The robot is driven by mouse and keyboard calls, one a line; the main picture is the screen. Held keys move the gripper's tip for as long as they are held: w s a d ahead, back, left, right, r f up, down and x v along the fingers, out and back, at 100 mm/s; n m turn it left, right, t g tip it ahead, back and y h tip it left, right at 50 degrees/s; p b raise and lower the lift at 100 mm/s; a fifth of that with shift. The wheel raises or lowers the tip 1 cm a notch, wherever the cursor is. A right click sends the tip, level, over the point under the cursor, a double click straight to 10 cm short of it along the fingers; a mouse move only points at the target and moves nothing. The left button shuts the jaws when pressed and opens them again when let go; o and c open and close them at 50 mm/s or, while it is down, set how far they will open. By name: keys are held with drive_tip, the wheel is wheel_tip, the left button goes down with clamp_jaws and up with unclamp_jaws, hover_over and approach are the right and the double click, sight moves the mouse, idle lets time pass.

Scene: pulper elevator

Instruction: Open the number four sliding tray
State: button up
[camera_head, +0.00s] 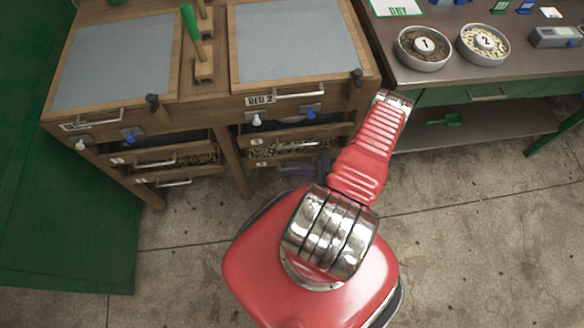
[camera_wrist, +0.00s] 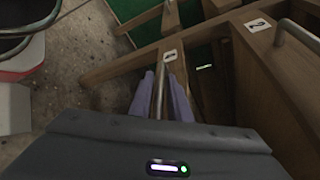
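The right wooden cabinet (camera_head: 241,143) has two stacked sliding trays under its bed top. The lower tray front (camera_head: 258,172) carries a small white label (camera_head: 262,165), too small to read in the head view. In the wrist view, a white label (camera_wrist: 170,56) sits on the wooden tray front close to my gripper; its number is hard to read. My gripper (camera_wrist: 160,78) has a purple finger on each side of a metal bar handle (camera_wrist: 159,98), with little gap, and appears shut on it. My arm partly hides the gripper and lower tray in the head view.
The upper tray handle (camera_head: 300,144) sits just above. The left cabinet (camera_head: 150,192) has similar trays. A metal-topped table (camera_head: 420,78) with numbered bowls stands right. A green panel (camera_head: 70,200) is at left. The concrete floor (camera_head: 190,260) before the cabinets is clear around my body.

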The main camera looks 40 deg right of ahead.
drive_tip(key=shift+w+a+f, duration=0.15)
drive_tip(key=shift+w+a, duration=0.25)
drive_tip(key=shift+w, duration=0.1)
drive_tip(key=shift+c, duration=0.4)
clamp_jaws()
